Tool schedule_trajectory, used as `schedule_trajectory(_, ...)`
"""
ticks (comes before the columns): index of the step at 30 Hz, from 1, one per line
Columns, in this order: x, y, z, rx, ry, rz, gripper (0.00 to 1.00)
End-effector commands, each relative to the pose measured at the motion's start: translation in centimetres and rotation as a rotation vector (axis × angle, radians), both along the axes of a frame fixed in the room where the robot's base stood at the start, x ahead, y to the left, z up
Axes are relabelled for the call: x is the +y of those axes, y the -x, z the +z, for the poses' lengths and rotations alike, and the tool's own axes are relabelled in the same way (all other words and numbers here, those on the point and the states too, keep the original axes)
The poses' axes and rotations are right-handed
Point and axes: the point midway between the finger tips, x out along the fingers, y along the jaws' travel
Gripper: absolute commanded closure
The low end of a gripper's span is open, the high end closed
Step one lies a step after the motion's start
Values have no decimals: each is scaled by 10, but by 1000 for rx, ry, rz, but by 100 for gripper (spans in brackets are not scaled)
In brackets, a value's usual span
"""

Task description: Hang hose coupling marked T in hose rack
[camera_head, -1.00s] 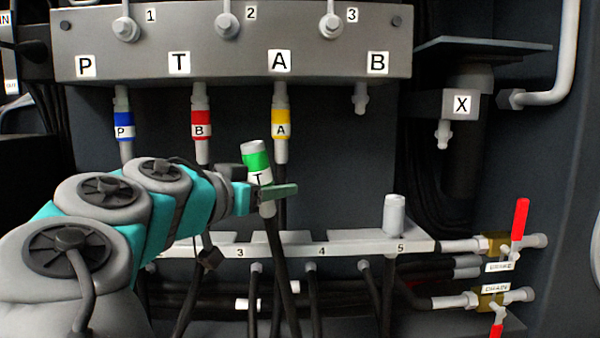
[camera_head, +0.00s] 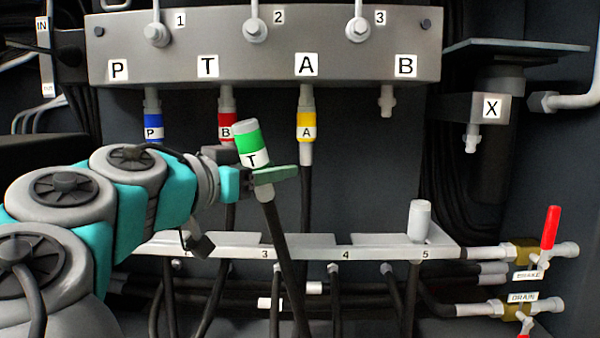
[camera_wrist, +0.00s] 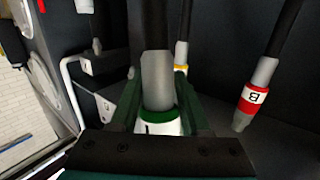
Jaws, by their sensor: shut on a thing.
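The hose coupling marked T (camera_head: 247,140) has a green band and a white label, with a dark hose hanging below it. My gripper (camera_head: 272,176) is shut on it and holds it slightly tilted, in front of and above the hose rack (camera_head: 300,246). In the wrist view the coupling (camera_wrist: 157,80) sits between the jaws of my gripper (camera_wrist: 155,110), its hose running up the picture. The rack is a pale slotted bar with numbers; 3, 4 and 5 are readable. A grey coupling (camera_head: 420,220) stands in the rack at 5. The rack's left end is partly behind my arm.
The manifold block (camera_head: 265,45) above has ports P, T, A and B. The blue P (camera_head: 153,128), red B (camera_head: 226,125) and yellow A (camera_head: 306,126) couplings hang from it. Port B is bare. Red-handled valves (camera_head: 550,228) stand at right. Slots 3 and 4 look free.

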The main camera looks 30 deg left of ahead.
Motion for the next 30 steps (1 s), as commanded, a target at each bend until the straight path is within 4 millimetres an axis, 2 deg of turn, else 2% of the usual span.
schedule_trajectory(1, 21, 41, -2, -72, 52, 36, 100)
schedule_trajectory(4, 22, 37, -2, -71, 52, 36, 100)
schedule_trajectory(10, 30, 21, -1, -71, 53, 39, 100)
schedule_trajectory(18, 38, -13, -4, -55, 51, 30, 100)
schedule_trajectory(30, 52, -51, -4, -48, 51, 26, 100)
